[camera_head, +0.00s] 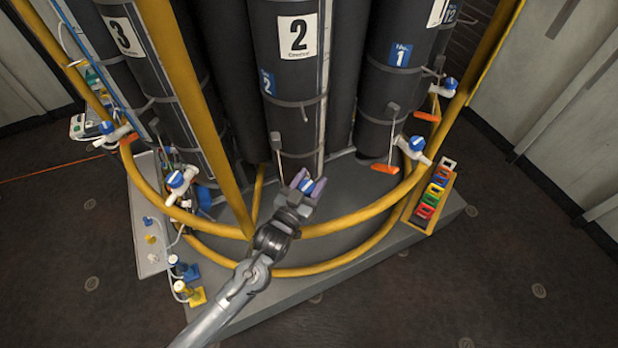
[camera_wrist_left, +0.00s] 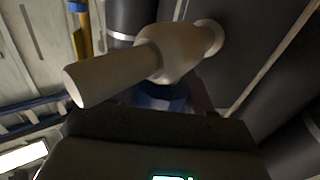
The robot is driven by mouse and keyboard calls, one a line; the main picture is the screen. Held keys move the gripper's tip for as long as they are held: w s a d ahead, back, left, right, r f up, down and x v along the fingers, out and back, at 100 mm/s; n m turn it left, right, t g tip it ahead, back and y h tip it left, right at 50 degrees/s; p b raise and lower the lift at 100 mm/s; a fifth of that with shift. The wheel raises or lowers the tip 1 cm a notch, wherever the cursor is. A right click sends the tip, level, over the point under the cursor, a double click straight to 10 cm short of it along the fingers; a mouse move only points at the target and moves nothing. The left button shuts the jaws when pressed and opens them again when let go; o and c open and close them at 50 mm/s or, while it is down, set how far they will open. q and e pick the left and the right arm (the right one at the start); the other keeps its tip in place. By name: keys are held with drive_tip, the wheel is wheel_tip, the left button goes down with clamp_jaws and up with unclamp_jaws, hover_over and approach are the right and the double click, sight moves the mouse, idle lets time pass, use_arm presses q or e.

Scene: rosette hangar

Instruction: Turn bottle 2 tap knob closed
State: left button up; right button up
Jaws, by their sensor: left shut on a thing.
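Bottle 2 (camera_head: 298,85) is a tall dark cylinder with a white "2" label, standing in the middle of the rosette in the head view. Its tap knob (camera_head: 306,185) is blue and white, low in front of the bottle. My left gripper (camera_head: 307,186) is shut on the knob, with a finger on each side of it. In the left wrist view the pale tap body (camera_wrist_left: 165,58) lies across the picture, and the blue knob (camera_wrist_left: 160,97) shows below it, partly hidden by my gripper. The knob's exact angle cannot be told. My right gripper is not in view.
Yellow rails (camera_head: 345,222) curve around the bottles, close to my left arm. Other blue-knobbed taps stand at bottle 1 (camera_head: 417,143) and at the left (camera_head: 175,179). The front floor is clear.

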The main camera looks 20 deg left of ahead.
use_arm(q)
drive_tip(key=shift+s+d+m+g+h+p, duration=0.15)
drive_tip(key=shift+m+g+h, duration=0.3)
drive_tip(key=shift+m+h, duration=0.6)
drive_tip(key=shift+w+d+m+g+h+p, duration=0.1)
drive_tip(key=shift+m+g+h+p, duration=0.3)
drive_tip(key=shift+h, duration=1)
drive_tip(key=shift+s+d+m+g+h+p, duration=0.1)
drive_tip(key=shift+m+g+h, duration=0.35)
drive_tip(key=shift+m+h, duration=0.7)
drive_tip(key=o, duration=1)
drive_tip(key=shift+c, duration=0.2)
drive_tip(key=v, duration=1)
drive_tip(key=shift+s+a, duration=0.3)
